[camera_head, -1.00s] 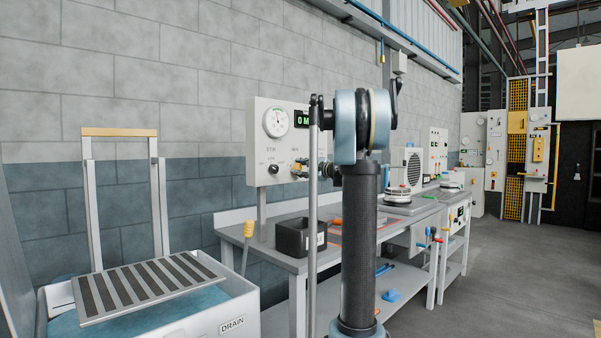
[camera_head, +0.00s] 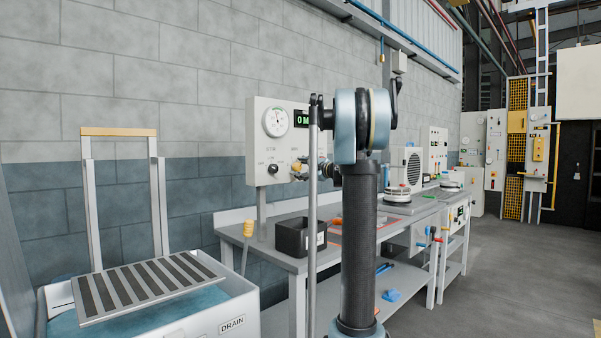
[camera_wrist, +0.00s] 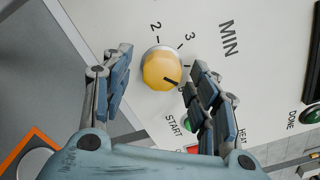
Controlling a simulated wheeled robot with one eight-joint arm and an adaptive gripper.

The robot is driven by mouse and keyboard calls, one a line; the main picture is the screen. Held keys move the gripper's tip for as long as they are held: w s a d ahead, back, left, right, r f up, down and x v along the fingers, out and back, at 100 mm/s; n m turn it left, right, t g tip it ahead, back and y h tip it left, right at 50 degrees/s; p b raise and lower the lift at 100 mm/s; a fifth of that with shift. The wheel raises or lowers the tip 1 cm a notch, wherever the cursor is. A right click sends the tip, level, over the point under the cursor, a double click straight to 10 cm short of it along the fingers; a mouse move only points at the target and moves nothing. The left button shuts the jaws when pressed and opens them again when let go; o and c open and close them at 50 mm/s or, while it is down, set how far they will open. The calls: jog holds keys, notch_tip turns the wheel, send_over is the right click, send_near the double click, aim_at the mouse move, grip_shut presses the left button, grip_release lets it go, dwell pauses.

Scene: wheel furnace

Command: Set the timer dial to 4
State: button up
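The timer dial (camera_wrist: 161,67) is a yellow knob with a black pointer line on a light panel marked MIN. In the wrist view the numbers 2 and 3 show beside it. The pointer is aimed past 3, toward the right-hand finger, where any further number is hidden. My gripper (camera_wrist: 160,60) is open, with one finger on each side of the dial and a clear gap on the left side. The dial also shows in the head view (camera_head: 297,167), just left of my gripper (camera_head: 310,171). Its numbers are too small there.
A green START button (camera_wrist: 188,124) and a red button lie close by my right-hand finger. A green DONE lamp (camera_wrist: 310,115) is farther right. The control box (camera_head: 262,150) has a gauge and a black knob. Below it, a black bin (camera_head: 291,239) stands on the bench.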

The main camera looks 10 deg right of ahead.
jog(key=v, duration=1.1)
jog(key=shift+s+d, duration=0.25)
jog(key=shift+s, duration=0.05)
jog(key=v, duration=0.5)
jog(key=shift+m, duration=0.4)
jog(key=x, duration=1.7)
jog(key=shift+a+r, duration=0.15)
jog(key=shift+a, duration=0.1)
jog(key=shift+c, duration=0.5)
jog(key=c, duration=1)
